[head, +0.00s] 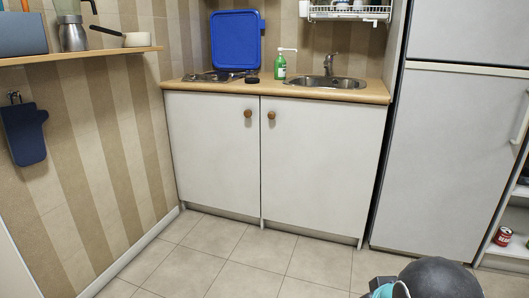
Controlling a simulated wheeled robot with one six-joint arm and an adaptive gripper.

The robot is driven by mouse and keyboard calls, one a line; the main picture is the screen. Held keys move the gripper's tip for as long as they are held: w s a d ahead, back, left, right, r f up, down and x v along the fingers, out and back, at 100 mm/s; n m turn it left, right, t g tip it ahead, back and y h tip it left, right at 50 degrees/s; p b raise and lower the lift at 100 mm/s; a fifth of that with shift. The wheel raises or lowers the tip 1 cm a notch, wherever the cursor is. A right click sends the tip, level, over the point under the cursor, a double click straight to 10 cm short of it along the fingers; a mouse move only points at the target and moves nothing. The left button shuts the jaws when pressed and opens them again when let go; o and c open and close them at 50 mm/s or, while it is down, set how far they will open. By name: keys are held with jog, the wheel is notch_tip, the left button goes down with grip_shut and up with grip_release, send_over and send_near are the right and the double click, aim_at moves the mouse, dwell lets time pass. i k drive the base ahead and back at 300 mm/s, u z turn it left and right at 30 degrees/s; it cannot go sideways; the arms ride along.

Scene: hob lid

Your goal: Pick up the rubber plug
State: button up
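A small dark round object (252,80), which looks like the rubber plug, lies on the wooden worktop (300,90) between the hob and the sink. It is too small in the head view to make out its details. Part of my arm shows at the bottom right edge, low and far in front of the worktop. My gripper's fingers do not show.
A blue lid (235,40) stands upright behind the hob (210,76). A green soap bottle (280,67) stands close right of the dark object, beside the sink (325,83). The cabinet doors (212,150) are shut. A fridge (440,160) stands right; the floor in front is clear.

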aim_at(249, 80)
jog(key=u, duration=0.4)
jog(key=i, duration=2.05)
jog(key=u, duration=0.45)
